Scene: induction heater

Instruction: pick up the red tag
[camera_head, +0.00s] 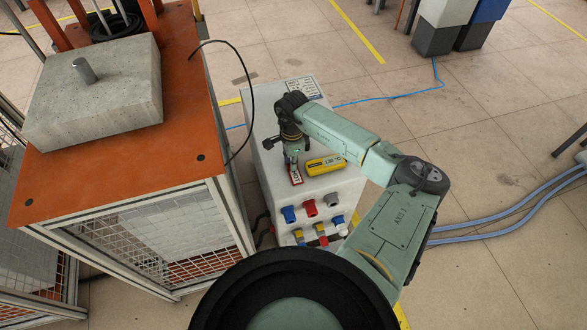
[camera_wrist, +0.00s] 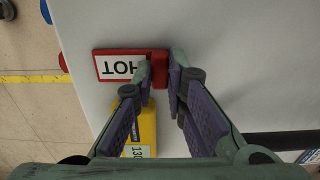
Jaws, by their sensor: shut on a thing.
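The red tag (camera_head: 296,176) lies at the top of a white cabinet (camera_head: 262,183), near its front edge. In the wrist view the tag (camera_wrist: 118,65) has a white label reading "HOT", seen upside down, and a red end between my fingers. My gripper (camera_head: 292,161) points down at the tag. In the wrist view my gripper (camera_wrist: 161,75) is shut on the tag's red end, one finger on each side. I cannot tell whether the tag is lifted clear of the white surface.
A yellow device (camera_head: 325,164) lies close beside the tag, near one finger in the wrist view (camera_wrist: 146,125). Blue, red and grey sockets line the cabinet front. An orange-topped frame (camera_head: 120,165) with a concrete block (camera_head: 95,100) stands left. A black cable hangs between them.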

